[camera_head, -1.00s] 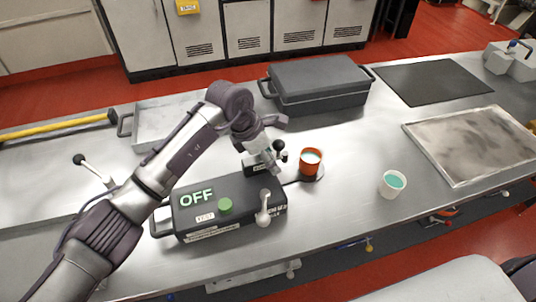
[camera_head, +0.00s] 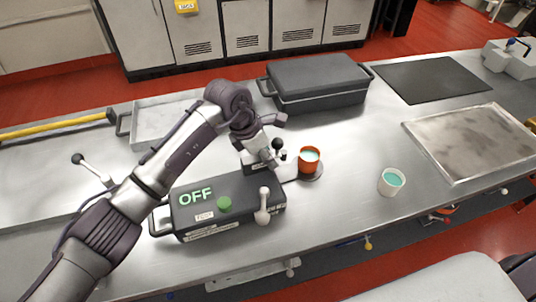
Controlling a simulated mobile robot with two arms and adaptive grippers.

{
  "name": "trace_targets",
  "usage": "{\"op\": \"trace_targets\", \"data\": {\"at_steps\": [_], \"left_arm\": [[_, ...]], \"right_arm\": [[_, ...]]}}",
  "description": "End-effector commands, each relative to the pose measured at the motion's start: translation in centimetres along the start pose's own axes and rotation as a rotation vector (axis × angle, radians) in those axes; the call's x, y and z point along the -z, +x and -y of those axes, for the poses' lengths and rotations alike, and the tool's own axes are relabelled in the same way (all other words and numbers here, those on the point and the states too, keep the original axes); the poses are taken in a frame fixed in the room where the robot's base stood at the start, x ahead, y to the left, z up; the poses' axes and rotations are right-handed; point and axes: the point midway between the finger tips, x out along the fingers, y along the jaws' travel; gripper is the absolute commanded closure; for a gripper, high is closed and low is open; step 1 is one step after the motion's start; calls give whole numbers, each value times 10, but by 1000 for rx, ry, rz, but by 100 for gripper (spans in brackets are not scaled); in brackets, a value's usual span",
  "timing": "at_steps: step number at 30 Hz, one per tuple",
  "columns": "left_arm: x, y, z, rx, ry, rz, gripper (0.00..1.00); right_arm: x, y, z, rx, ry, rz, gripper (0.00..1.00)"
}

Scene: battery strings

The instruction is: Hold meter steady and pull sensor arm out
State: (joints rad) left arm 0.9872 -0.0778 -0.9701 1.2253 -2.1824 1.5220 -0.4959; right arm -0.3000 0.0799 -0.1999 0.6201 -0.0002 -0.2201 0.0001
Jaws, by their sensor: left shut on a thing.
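A small dark meter (camera_head: 250,169) with a pale label stands just behind the long dark box, mostly hidden under my left gripper. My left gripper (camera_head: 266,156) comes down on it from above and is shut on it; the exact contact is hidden. A black ball knob (camera_head: 278,143) on a short stalk stands up right beside the fingers. A pale flat piece (camera_head: 289,170), perhaps the sensor arm, runs from the meter toward a dark round plate (camera_head: 311,178). An orange cup (camera_head: 309,158) with pale liquid stands on that plate. My right gripper is not in view.
The long dark box (camera_head: 240,217) shows OFF, a green button (camera_head: 224,203) and a white lever (camera_head: 263,206). A white cup (camera_head: 392,182) stands to the right. A dark lidded case (camera_head: 318,82) and a grey tray (camera_head: 474,145) lie farther off.

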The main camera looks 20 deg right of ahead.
Motion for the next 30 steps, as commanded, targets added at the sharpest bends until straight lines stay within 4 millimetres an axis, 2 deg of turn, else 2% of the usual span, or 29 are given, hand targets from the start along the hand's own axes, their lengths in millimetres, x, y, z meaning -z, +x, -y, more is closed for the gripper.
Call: {"op": "trace_targets", "data": {"at_steps": [12,30], "left_arm": [[3,5,0,-1,0,-2,100],[5,8,2,7,-4,-9,100]], "right_arm": [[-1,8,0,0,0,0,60],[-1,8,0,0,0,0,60]]}}
